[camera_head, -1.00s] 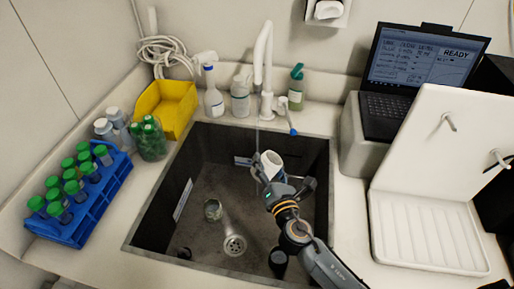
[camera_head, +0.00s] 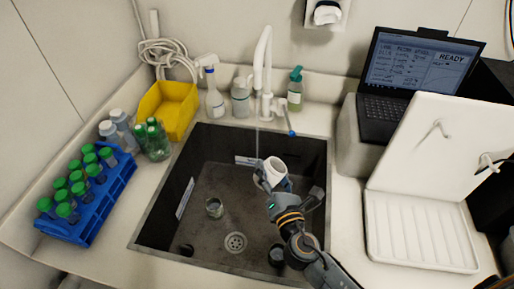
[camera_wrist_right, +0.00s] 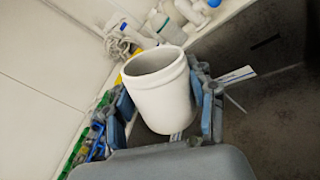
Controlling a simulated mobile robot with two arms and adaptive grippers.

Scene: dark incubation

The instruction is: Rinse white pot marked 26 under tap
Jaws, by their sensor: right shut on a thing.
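The white pot (camera_head: 274,170) is held in my right gripper (camera_head: 283,187), over the dark sink (camera_head: 262,222). The right gripper is shut on it, with fingers on both sides of the pot in the right wrist view (camera_wrist_right: 163,95). The pot is tilted, its open mouth facing up. No number shows on the visible side. The white tap (camera_head: 262,62) stands at the sink's back edge, and a thin stream of water (camera_head: 257,140) falls from it, close to the pot's left rim. I cannot tell whether the water enters the pot. My left gripper is not in view.
A small glass jar (camera_head: 214,208) stands on the sink floor near the drain (camera_head: 235,242). A blue rack (camera_head: 88,215) of green-capped tubes and a yellow bin (camera_head: 168,108) are on the left. A white drying rack (camera_head: 420,225) and a laptop (camera_head: 392,108) are on the right.

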